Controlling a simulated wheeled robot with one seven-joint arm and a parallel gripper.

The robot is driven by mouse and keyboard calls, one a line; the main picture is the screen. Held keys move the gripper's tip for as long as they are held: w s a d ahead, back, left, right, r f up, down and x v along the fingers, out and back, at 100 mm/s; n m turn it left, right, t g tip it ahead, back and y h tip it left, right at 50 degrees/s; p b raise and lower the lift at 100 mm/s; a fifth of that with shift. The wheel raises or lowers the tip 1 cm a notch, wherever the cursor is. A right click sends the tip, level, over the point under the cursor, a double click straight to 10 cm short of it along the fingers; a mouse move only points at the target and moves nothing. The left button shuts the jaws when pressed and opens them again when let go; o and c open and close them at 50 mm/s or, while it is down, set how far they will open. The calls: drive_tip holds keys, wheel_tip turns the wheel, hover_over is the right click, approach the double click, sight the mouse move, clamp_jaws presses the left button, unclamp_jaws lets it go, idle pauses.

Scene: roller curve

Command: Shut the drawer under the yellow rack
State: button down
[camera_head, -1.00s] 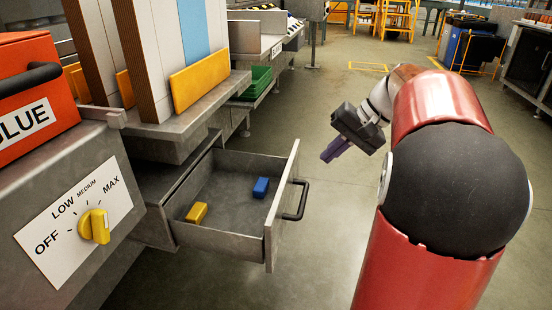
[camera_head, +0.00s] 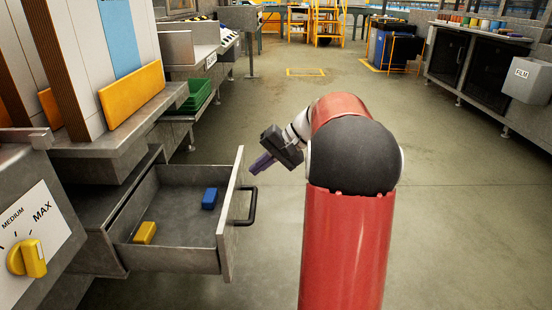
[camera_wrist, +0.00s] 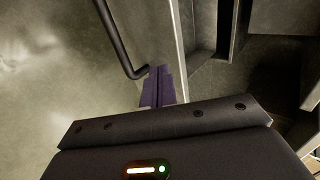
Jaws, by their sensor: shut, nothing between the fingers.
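The grey metal drawer (camera_head: 165,258) is pulled out under the yellow rack (camera_head: 132,95), whose yellow front lip holds tall boards. Its front panel (camera_head: 231,215) carries a black bar handle (camera_head: 250,206). A yellow block (camera_head: 145,233) and a blue block (camera_head: 210,198) lie inside the drawer. My gripper (camera_head: 260,164) is shut and empty, to the right of the drawer front's far end in the head view. In the wrist view its purple fingers (camera_wrist: 158,86) appear close to the handle (camera_wrist: 115,40) and the panel edge; I cannot tell whether they touch.
A yellow dial (camera_head: 27,258) is on the panel at the lower left. A green bin (camera_head: 197,94) sits on a shelf beyond the rack. Open floor (camera_head: 440,215) lies to the right. Dark cabinets (camera_head: 470,65) stand at the far right.

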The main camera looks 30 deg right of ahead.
drive_tip(key=shift+w+a+r, duration=0.1)
drive_tip(key=shift+w+a, duration=0.25)
drive_tip(key=shift+a, duration=0.2)
drive_tip(key=shift+w+a, duration=0.35)
drive_tip(key=shift+a, duration=0.2)
drive_tip(key=w+a+p, duration=0.1)
drive_tip(key=w+a, duration=0.5)
drive_tip(key=a, duration=0.4)
drive_tip(key=w+a+p, duration=0.2)
drive_tip(key=w+a, duration=0.5)
drive_tip(key=a, duration=0.2)
drive_tip(key=shift+w+a, duration=0.2)
drive_tip(key=shift+a, duration=0.2)
